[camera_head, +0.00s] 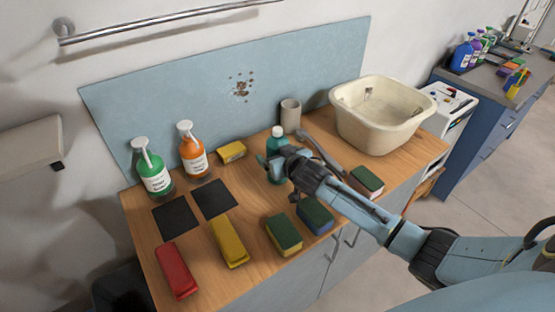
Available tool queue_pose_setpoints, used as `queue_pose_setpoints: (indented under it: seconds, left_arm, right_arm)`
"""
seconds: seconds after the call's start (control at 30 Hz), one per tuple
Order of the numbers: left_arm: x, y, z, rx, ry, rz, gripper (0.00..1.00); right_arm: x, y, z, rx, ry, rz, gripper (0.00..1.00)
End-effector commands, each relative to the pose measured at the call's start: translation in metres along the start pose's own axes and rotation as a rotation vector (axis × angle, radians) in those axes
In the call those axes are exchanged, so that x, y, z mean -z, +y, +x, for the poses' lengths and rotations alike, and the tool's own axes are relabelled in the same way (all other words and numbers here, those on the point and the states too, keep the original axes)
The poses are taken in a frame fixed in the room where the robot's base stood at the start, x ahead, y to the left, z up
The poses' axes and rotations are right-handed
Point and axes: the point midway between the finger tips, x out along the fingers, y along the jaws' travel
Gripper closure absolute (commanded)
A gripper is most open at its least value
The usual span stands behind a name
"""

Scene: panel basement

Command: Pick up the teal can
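The teal can (276,145) stands upright on the wooden counter (190,253), near the middle. It has a small pale cap. My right gripper (273,163) comes in from the right and is at the can's body, with its fingers close to the can. The fingers and hand hide part of the can's middle. I cannot tell whether the fingers press on it or are only around it. My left gripper is not in view.
A grey cup (290,115) and a grey faucet (322,150) stand behind the can. A cream basin (382,115) is to the right. Sponges (284,234) lie in front. Green (152,170) and orange (193,153) bottles stand left, near dark squares and red and yellow items.

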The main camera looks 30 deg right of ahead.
Motion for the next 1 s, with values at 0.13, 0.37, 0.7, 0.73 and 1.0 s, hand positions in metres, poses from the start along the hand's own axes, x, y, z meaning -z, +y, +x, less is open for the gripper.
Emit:
queue_pose_setpoints:
  seconds: [0.13, 0.37, 0.7, 0.73, 1.0]
  left_arm:
    - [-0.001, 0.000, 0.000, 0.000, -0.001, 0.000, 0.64]
    - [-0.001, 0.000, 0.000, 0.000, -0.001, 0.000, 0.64]
    - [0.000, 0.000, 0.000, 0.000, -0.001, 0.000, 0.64]
    - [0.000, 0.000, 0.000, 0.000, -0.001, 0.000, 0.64]
    - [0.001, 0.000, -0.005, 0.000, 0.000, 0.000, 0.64]
  right_arm:
    - [0.000, 0.000, 0.000, 0.000, 0.000, 0.000, 0.28]
    - [0.000, 0.000, 0.000, 0.000, 0.000, 0.000, 0.58]
    - [0.002, 0.000, 0.000, 0.000, 0.003, -0.001, 0.79]
    - [0.002, 0.000, -0.001, 0.000, 0.003, -0.001, 0.79]
    - [0.035, 0.001, -0.013, 0.000, 0.008, -0.002, 0.79]
